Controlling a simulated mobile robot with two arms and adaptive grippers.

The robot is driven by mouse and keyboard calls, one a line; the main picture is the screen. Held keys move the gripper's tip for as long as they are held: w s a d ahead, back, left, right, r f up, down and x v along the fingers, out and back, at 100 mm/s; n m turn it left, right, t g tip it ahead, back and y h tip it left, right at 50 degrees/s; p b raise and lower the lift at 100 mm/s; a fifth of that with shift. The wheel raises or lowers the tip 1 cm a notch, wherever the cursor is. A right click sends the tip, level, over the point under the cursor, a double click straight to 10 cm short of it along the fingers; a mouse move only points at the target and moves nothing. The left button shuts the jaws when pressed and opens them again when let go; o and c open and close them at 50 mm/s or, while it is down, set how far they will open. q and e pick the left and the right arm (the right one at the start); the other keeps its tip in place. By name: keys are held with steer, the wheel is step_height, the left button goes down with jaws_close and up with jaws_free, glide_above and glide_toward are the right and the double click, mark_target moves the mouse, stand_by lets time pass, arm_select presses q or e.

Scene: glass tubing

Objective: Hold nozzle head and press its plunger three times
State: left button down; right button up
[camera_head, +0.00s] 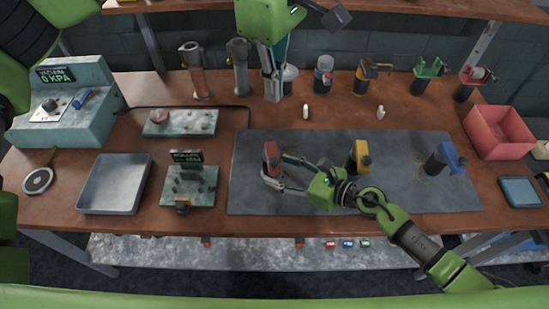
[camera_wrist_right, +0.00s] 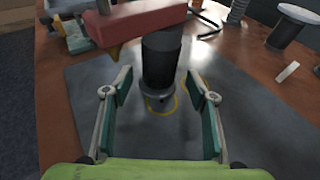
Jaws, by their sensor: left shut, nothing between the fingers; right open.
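A nozzle head with a red top (camera_head: 271,153) and a dark cylindrical body (camera_wrist_right: 160,62) stands upright on the dark mat (camera_head: 315,200). My right gripper (camera_head: 275,172) is open, low over the mat. In the right wrist view its fingers (camera_wrist_right: 160,108) spread to either side of the dark body's lower part, with gaps on both sides.
A yellow-topped nozzle head (camera_head: 360,153) and a blue-topped one (camera_head: 450,160) stand on the mat to the right. Several tools and bottles line the back. A grey tray (camera_head: 112,208) lies left; a red bin (camera_head: 498,145) stands right.

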steer(key=v, duration=1)
steer(key=shift+s+d+r, duration=0.15)
steer(key=shift+s+d, duration=0.1)
steer(key=shift+s, duration=0.05)
steer(key=shift+d, duration=0.1)
